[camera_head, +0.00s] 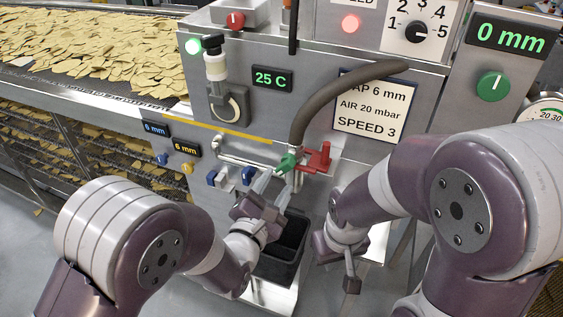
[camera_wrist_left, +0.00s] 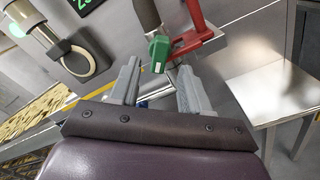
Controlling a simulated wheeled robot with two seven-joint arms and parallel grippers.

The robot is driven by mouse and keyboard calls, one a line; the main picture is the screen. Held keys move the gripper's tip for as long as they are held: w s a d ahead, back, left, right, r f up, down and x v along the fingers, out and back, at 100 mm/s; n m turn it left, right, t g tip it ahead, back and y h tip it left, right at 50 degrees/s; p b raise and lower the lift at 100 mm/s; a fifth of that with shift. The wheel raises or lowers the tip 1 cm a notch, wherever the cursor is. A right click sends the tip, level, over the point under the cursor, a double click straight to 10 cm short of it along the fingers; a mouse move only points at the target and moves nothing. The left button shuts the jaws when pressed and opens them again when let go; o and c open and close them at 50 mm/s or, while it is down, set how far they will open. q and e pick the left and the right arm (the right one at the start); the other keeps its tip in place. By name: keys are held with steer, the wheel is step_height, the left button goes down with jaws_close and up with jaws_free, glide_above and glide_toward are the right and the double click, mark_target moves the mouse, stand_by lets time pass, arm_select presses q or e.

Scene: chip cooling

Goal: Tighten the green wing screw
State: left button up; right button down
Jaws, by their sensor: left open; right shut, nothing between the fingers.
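The green wing screw (camera_head: 287,163) sits at the lower end of a dark hose, beside a red bracket (camera_head: 318,160) on the grey machine. It also shows in the left wrist view (camera_wrist_left: 160,50), upright with a pale mark. My left gripper (camera_head: 275,185) is open just below and in front of the screw. In the left wrist view its two grey fingers (camera_wrist_left: 158,78) stand apart, with the screw beyond the gap between their tips; I see no contact. My right gripper (camera_head: 352,282) is shut and empty, lower and to the right, pointing down.
A black bin (camera_head: 268,270) stands below my left gripper. The dark hose (camera_head: 335,95) arches above the screw. Blue levers (camera_head: 247,175) and metal pipes lie just left. A metal shelf (camera_wrist_left: 270,95) is at right in the left wrist view. A chip conveyor (camera_head: 160,112) runs at left.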

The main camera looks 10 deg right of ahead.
mark_target(283, 170)
arm_select(q)
steer(key=p+x, duration=0.1)
steer(key=x, duration=0.3)
steer(key=shift+w+d, duration=0.15)
steer(key=shift+w, duration=0.15)
arm_select(e)
step_height(283, 170, up, 2)
steer(key=shift+r, duration=0.2)
arm_select(q)
jaws_close()
arm_select(e)
steer(key=shift+f, duration=0.15)
